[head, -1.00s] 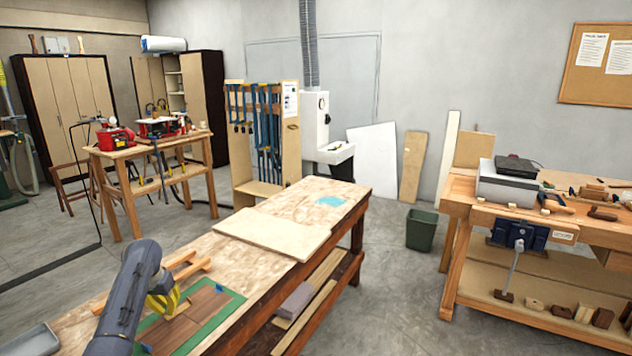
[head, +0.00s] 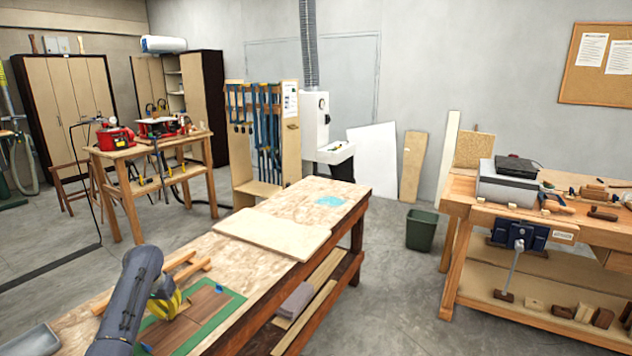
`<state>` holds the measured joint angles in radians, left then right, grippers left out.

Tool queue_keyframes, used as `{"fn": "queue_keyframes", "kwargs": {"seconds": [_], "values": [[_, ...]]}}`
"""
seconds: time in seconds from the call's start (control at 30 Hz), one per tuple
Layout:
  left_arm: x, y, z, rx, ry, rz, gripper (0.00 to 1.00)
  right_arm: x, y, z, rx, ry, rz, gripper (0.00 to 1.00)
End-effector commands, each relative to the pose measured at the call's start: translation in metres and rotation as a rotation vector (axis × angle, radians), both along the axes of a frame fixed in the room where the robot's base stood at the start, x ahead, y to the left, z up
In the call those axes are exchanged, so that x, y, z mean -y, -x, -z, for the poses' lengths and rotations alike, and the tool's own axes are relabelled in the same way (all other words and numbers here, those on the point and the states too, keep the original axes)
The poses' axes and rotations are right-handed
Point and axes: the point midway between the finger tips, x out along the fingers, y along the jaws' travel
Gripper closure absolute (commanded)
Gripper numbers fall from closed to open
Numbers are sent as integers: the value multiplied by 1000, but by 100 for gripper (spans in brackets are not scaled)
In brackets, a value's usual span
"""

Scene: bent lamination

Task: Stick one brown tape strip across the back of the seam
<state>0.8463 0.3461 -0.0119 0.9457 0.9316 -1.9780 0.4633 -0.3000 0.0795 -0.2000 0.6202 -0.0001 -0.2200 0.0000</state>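Brown wood veneer (head: 205,303) lies on a green mat (head: 228,304) at the near end of the long workbench. The seam in it is too small to make out clearly. Small blue pieces sit at the far edge (head: 219,288) and near edge (head: 146,348) of the veneer. My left gripper (head: 176,306), with yellow fingers, points down at the veneer's left part and hides some of it. A small pale tan patch shows by its fingertips; I cannot tell whether it is tape or whether it is held. My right gripper is out of view.
A pale board (head: 270,233) lies across the workbench (head: 300,203) beyond the mat. A light blue patch (head: 331,201) marks the far end.

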Motion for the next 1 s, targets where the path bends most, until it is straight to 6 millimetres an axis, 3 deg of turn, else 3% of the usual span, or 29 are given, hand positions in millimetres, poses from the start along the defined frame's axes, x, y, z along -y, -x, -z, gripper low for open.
{"fn": "queue_keyframes", "kwargs": {"seconds": [1.0], "values": [[0, 0, 9, -1, 0, 0, 100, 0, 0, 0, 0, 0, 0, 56]]}}
